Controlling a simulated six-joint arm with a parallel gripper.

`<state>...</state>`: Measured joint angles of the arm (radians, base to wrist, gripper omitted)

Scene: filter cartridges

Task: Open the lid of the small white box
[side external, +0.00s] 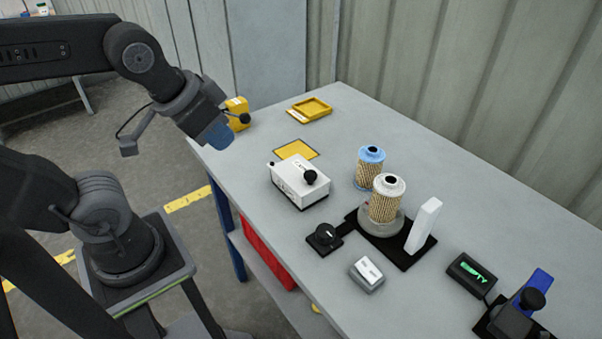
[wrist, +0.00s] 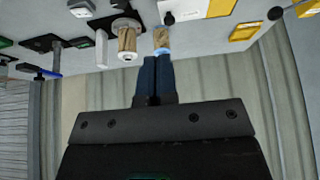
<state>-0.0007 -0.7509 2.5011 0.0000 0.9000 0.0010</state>
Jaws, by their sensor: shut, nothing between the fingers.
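The small white box (side external: 290,192) sits near the middle of the table in the side external view. Its lid (side external: 292,170) lies flat on top and looks closed, with a black round knob (side external: 310,177) on it. Part of the box shows at the top edge of the wrist view (wrist: 205,8), with the knob (wrist: 168,18) at its left. My gripper (side external: 217,140) is raised up and left of the box, apart from it, over the table's left edge. Its blue fingers (wrist: 155,60) are together and empty.
A yellow block (side external: 238,113) stands at the left edge. A blue-topped filter (side external: 371,168) and a white-topped filter (side external: 386,204) stand to the right. A black knob unit (side external: 324,238) is in front.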

